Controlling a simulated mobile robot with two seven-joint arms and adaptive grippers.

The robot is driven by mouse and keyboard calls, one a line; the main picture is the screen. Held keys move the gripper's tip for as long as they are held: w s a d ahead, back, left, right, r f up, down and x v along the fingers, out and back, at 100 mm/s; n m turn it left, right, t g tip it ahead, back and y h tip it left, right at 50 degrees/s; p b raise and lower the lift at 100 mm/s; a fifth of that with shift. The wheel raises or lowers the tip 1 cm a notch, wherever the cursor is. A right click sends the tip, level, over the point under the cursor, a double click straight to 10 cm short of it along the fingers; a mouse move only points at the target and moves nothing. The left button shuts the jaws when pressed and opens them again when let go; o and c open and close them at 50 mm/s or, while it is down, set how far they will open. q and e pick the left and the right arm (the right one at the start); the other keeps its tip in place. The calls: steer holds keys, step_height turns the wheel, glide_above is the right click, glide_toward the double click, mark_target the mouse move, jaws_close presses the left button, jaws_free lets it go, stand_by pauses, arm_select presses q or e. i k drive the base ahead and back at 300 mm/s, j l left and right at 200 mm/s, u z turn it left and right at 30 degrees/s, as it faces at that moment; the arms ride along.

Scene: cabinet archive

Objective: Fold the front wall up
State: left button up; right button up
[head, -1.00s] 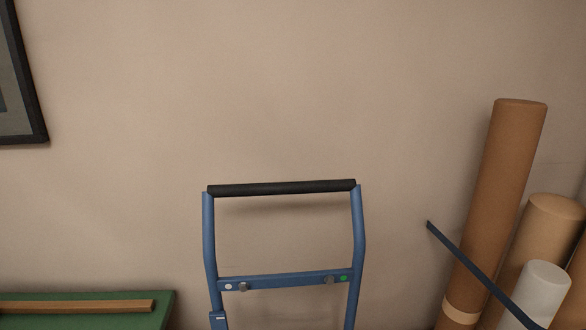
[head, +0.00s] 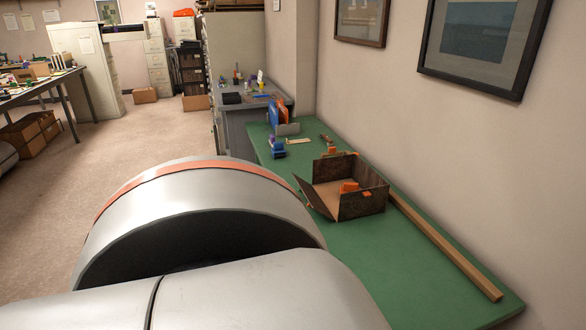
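A dark brown marbled box (head: 362,205) stands open on the green table. A panel on its left side, perhaps the front wall (head: 318,203), leans outward and down, away from the box. I cannot tell whether its outer edge touches the table. An orange thing (head: 348,187) shows inside the box, and an orange tab sits on its outer side. Neither gripper is in view. A large grey and orange part of my own arm fills the lower left and hides the near left part of the table.
The green table (head: 425,285) runs along the right wall. A tape dispenser (head: 278,148) and blue and orange folders (head: 278,115) stand beyond the box. The near table end is bare. Open floor lies left.

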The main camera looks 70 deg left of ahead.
mark_target(310, 193)
steer(key=u, duration=2.2)
steer(key=i+j, duration=0.1)
steer(key=j, duration=0.55)
steer(key=i+j, duration=0.15)
steer(key=j, duration=0.2)
steer(key=i+j, duration=0.1)
steer(key=j, duration=0.2)
steer(key=i+j, duration=0.15)
steer(key=j, duration=0.2)
